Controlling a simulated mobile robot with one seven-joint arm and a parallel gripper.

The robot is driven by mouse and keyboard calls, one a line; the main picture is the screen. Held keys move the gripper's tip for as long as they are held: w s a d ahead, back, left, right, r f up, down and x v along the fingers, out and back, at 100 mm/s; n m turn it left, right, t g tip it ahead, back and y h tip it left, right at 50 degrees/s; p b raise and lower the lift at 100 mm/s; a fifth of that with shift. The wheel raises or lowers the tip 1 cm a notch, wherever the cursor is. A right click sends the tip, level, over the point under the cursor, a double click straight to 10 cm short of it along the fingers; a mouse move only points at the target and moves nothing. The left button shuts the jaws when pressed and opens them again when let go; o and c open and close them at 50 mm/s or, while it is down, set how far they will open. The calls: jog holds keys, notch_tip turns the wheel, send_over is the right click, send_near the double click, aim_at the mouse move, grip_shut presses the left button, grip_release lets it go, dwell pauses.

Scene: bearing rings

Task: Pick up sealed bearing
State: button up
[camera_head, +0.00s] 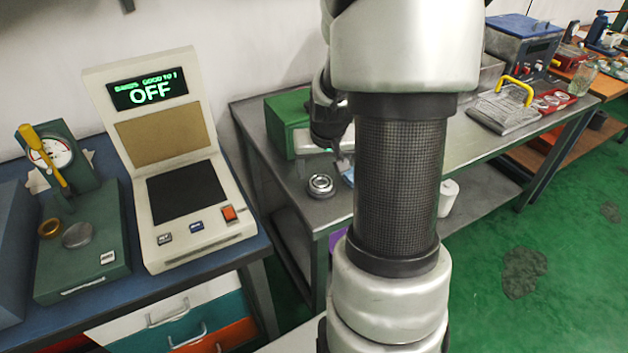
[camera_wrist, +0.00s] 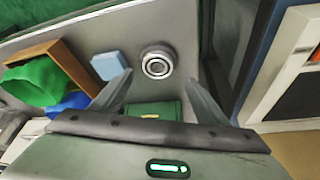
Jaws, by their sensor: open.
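The sealed bearing (camera_head: 320,186) is a round silver ring with a dark inner ring, lying flat on the grey metal bench. In the wrist view the bearing (camera_wrist: 157,62) lies near the fingertips, in line with the gap between them. My gripper (camera_wrist: 161,79) is open, with its two fingers spread on either side of that gap and nothing held. In the head view my arm hides most of the gripper, which hangs over the bench just above and right of the bearing. I cannot tell its exact height.
A light blue block (camera_wrist: 107,66) lies left of the bearing. A wooden tray (camera_wrist: 68,62) with green and blue cloths is further left. A green box (camera_head: 287,122) stands behind the bearing on the bench. The cream tester (camera_head: 168,165) reading OFF stands on the left table.

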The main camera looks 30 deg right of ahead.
aim_at(321, 182)
jog(key=b+x, duration=0.1)
jog(key=x, duration=0.4)
jog(key=shift+s+d, duration=0.15)
jog(key=shift+s, duration=0.05)
jog(key=shift+w+d+f, duration=0.1)
jog(key=shift+w+f, duration=0.1)
jog(key=shift+f, duration=0.2)
jog(key=shift+r, duration=0.1)
jog(key=c, duration=1.1)
